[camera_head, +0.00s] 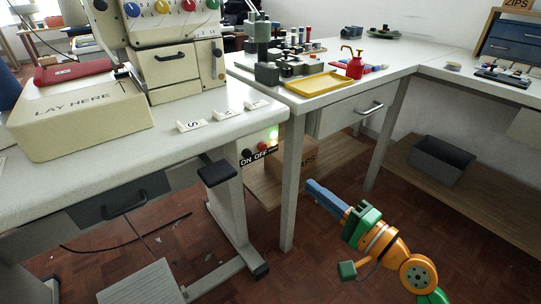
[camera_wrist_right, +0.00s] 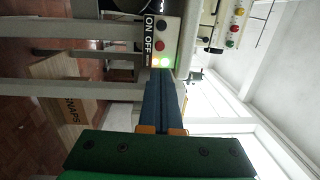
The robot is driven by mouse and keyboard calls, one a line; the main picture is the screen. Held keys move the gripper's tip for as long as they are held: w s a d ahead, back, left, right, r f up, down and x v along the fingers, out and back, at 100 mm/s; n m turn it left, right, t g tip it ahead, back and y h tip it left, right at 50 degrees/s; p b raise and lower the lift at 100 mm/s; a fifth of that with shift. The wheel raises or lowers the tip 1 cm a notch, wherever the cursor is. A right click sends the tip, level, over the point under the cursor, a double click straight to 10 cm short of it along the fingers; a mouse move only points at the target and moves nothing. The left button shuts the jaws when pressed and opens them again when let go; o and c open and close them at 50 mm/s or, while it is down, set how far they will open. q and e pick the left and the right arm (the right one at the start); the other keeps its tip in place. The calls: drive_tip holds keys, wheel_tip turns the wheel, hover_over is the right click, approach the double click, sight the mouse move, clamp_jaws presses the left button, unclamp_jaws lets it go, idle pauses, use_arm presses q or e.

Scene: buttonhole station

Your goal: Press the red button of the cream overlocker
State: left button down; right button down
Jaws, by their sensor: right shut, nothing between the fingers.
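The cream overlocker (camera_head: 175,65) stands on the white table at the upper left, with coloured dials on its front. Below the table's right end is a small switch panel with ON and OFF labels. It bears a red button (camera_head: 262,146), a dark button (camera_head: 247,154) and a lit green lamp (camera_head: 273,134). My right gripper (camera_head: 309,184) is shut and empty, down and right of the panel. In the wrist view the red button (camera_wrist_right: 160,46) shows just beyond the blue fingertips (camera_wrist_right: 166,76), past the lamp (camera_wrist_right: 161,62). Their gap in depth is unclear. My left gripper is not in view.
A cream LAY HERE box (camera_head: 80,115) sits on the table (camera_head: 60,183). A dark pad (camera_head: 217,172) juts out left of the panel. A side-table leg (camera_head: 291,185) stands between panel and right gripper in the picture. A cardboard box (camera_wrist_right: 70,97) lies low behind.

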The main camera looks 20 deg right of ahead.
drive_tip(key=p, duration=0.1)
approach(264, 149)
drive_tip(key=x, duration=0.5)
drive_tip(key=shift+w+a, duration=0.2)
drive_tip(key=shift+w, duration=0.15)
drive_tip(key=shift+w+a, duration=0.2)
drive_tip(key=shift+w, duration=0.25)
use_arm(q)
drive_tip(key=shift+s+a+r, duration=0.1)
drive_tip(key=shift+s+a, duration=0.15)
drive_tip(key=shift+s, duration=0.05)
use_arm(e)
drive_tip(key=shift+r, duration=0.1)
